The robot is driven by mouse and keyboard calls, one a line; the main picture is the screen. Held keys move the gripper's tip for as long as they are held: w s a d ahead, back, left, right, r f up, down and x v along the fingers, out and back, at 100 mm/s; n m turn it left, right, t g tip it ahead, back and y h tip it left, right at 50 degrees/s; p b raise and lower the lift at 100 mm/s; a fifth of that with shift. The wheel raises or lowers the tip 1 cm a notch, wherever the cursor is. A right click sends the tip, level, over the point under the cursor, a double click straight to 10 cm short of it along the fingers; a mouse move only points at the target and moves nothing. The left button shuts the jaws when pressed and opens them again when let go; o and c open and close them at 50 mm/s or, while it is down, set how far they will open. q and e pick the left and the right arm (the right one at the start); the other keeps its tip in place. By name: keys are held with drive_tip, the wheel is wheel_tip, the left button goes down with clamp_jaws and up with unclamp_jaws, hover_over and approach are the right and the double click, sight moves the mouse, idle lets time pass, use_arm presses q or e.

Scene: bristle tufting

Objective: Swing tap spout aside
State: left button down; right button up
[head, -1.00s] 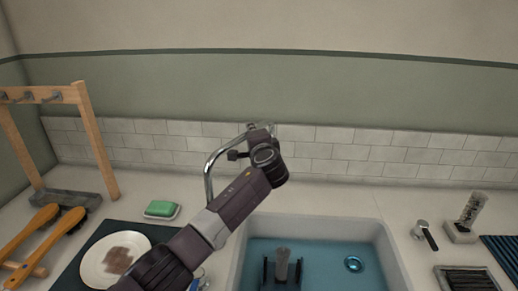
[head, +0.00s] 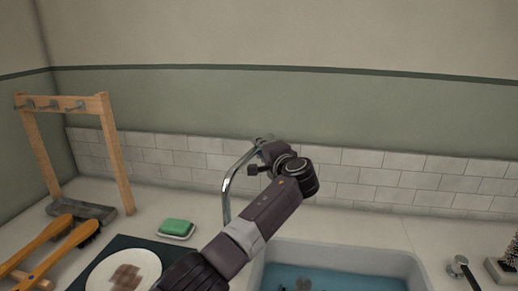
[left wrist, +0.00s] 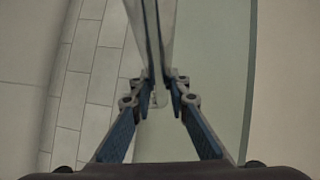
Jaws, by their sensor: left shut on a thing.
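The tap (head: 228,191) is a curved, shiny metal spout rising from the counter behind the sink's left side. My left gripper (head: 264,150) is at the upper end of the spout, shut on it. In the left wrist view, the two blue-padded fingers (left wrist: 157,88) close from both sides on the shiny spout (left wrist: 152,35). My wrist hides part of the spout's far end in the head view. My right gripper is not recognisable in view.
The sink (head: 385,262) holds blue water. A green soap (head: 177,226), a plate (head: 105,276), wooden brushes (head: 45,238) and a wooden rack (head: 118,150) are at left. A small tap handle (head: 459,264) is at right. The tiled wall (head: 370,180) stands close behind.

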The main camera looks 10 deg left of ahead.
use_arm(q)
drive_tip(key=c, duration=1.8)
unclamp_jaws()
drive_tip(key=shift+a, duration=0.1)
drive_tip(key=shift+c, duration=0.2)
drive_tip(key=v, duration=1.2)
drive_tip(key=shift+f, duration=0.1)
